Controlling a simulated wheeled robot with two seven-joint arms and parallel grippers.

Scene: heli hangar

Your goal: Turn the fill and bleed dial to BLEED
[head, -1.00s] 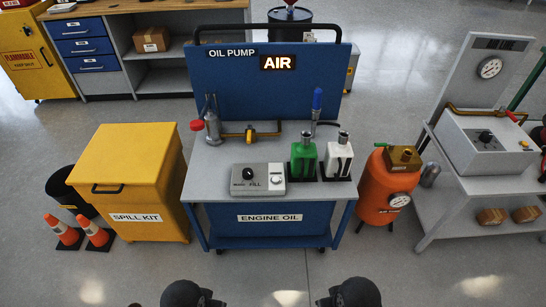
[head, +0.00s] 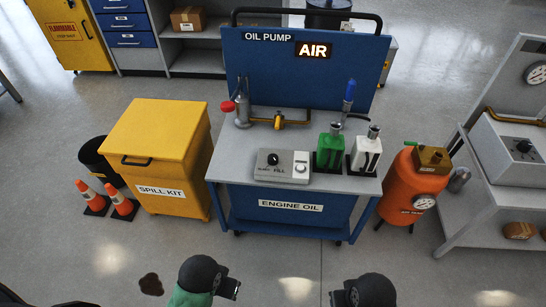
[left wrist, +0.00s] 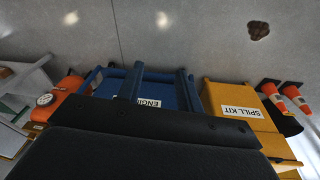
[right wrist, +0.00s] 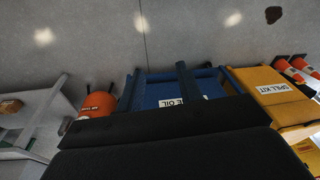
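The knob's exact pointing is too small to tell. My left gripper (head: 232,288) and my right gripper (head: 336,298) are low at the bottom of the head view, in front of the cart and apart from it.
A green bottle (head: 330,150) and a white bottle (head: 366,152) stand right of the box. Traffic cones (head: 119,201) stand at far left. A dark stain (head: 151,284) marks the floor. Floor before the cart is clear.

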